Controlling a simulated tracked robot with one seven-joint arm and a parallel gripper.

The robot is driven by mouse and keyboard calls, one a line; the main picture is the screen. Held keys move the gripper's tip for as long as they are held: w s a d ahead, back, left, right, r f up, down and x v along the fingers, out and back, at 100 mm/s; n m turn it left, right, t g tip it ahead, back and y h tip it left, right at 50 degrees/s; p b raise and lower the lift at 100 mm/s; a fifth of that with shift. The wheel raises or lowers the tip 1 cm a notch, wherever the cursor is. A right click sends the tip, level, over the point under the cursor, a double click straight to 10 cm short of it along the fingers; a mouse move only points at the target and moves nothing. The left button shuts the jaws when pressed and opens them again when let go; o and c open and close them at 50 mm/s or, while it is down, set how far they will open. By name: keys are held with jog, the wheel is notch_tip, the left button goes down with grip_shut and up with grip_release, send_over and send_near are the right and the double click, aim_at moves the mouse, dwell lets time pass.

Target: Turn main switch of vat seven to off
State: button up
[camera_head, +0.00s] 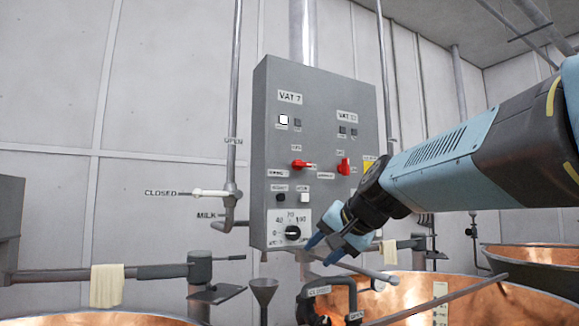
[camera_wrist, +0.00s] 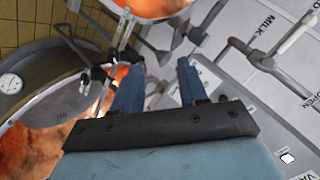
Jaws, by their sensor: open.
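The grey control panel (camera_head: 268,160) hangs on the wall in the head view, with a label VAT 7 (camera_head: 290,97) on its left half. Below that label, a red switch (camera_head: 300,164) has its handle pointing sideways to the right. A second red switch (camera_head: 344,166), under the other vat label, stands upright. My gripper (camera_head: 318,251) is open and empty, in front of the panel's lower edge, below and apart from both switches. In the wrist view, my gripper's blue fingers (camera_wrist: 158,82) are spread with nothing between them. The switches do not show in the wrist view.
A black dial (camera_head: 292,232) sits low on the panel. A milk valve with a white handle (camera_head: 210,193) is left of it. Copper vats (camera_head: 405,297) stand below, with a funnel (camera_head: 263,290) and pipes near my gripper. The panel's front is clear at the left.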

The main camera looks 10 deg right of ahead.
jog(key=w+d+r+m+t+y, duration=0.1)
jog(key=w+d+r+m+t, duration=0.15)
jog(key=w+r, duration=0.7)
jog(key=m+t, duration=0.5)
jog(key=m, duration=0.1)
send_near(303, 164)
jog(key=x, duration=1)
jog(key=shift+d, duration=0.1)
